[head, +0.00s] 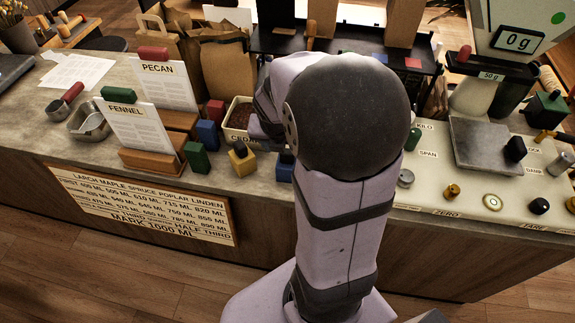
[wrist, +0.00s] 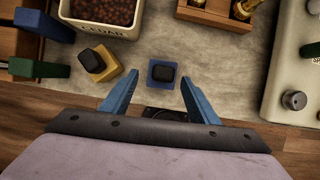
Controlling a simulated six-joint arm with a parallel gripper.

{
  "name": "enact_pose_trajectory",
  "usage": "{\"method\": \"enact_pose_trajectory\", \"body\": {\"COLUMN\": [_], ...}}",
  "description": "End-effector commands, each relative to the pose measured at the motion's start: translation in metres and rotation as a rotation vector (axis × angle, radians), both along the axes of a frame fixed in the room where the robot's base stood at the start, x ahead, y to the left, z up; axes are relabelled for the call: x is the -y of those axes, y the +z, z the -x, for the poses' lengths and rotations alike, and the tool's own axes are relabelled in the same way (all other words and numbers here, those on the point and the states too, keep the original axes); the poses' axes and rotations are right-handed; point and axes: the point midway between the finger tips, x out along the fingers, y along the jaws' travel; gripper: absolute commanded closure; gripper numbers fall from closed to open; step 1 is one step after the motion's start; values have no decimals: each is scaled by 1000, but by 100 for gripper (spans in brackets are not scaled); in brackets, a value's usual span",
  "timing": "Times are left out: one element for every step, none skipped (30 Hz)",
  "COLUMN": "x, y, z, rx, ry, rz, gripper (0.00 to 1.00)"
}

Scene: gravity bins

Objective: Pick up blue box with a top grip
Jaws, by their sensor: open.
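A small blue box (wrist: 162,76) with a dark knob on top stands on the counter, below my gripper (wrist: 160,79). It also shows in the head view (head: 284,167), partly hidden by my arm. A taller blue block (wrist: 45,23) stands at the upper left in the wrist view and shows in the head view (head: 207,134) among other blocks. My gripper is open and empty; its two blue fingers appear on either side of the small box. How high the fingertips are above it is hard to tell. My arm hides the gripper in the head view.
A yellow block (wrist: 101,64) with a dark knob stands left of the box. A green block (wrist: 38,68) is further left. A white tray of dark beans (wrist: 105,28) and a wooden tray (wrist: 215,15) lie beyond. A pale scale panel (wrist: 292,85) is at right.

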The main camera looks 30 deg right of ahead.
Motion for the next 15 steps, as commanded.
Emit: {"method": "enact_pose_trajectory", "body": {"x": [2,3,5,6,8,10,12,13,15,16,17,18,18,19,19], "y": [-3,-5,-8,-11,-14,-19,-22,-25,-30,-34,-37,-40,-42,-43,-45], "z": [0,0,-1,-1,-2,-3,-3,-4,-5,-7,-8,-9,-9,-10,-11], "rx": [-3,-5,-4,-5,-6,-5,-6,-4,-5,-4,-3,-3,-3,-3,-2], "ry": [-2,-2,-3,-3,-2,-2,-2,-3,-2,-2,-2,-2,-2,-2,-1], "rz": [-1,-1,-2,-2,-2,-2,-2,-3,-2,-2,-1,-1,-1,-1,-1], "gripper": [45,45,45,45,45,45,45,45,45,45,45,45,45,45,45]}}
